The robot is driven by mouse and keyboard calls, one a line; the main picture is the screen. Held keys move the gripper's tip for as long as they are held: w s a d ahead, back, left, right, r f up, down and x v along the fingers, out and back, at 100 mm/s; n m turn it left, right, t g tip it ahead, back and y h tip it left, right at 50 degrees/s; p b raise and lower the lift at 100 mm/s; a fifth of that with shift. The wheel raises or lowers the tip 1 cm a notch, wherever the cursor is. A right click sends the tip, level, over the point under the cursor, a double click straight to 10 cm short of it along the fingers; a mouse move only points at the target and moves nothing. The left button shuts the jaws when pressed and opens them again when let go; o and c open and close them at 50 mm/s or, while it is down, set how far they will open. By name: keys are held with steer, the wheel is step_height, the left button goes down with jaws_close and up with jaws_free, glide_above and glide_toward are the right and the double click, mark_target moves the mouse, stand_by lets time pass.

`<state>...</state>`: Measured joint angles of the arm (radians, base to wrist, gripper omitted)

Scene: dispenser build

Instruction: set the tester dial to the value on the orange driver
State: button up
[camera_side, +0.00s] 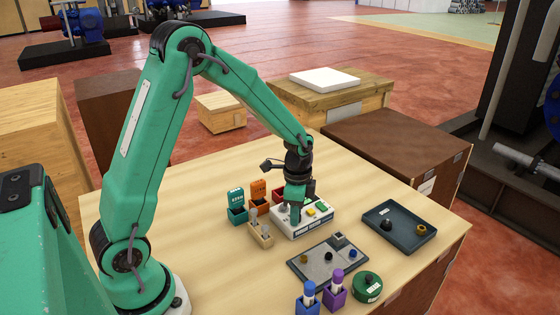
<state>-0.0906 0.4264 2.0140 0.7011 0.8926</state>
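My gripper (295,216) points down over the left part of the tester's top. The fingertips seem to be at or just above that surface. The dial cannot be made out; my gripper may hide it. Whether the fingers are open or shut is too small to tell. An orange tag (258,189) stands up from an orange holder just left of the tester. Its print is too small to read, and I cannot tell whether it is the orange driver.
A teal holder (237,215) with a tag stands left of the orange one. A wooden stand (262,238) with pale pegs is in front. A grey tray (321,261), a dark tray (397,227), a green round container (367,287), and blue (308,302) and purple (335,293) holders occupy the front right.

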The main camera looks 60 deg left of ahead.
steer(key=shift+o, duration=1.3)
steer(key=shift+r, duration=3.85)
steer(key=shift+r, duration=0.1)
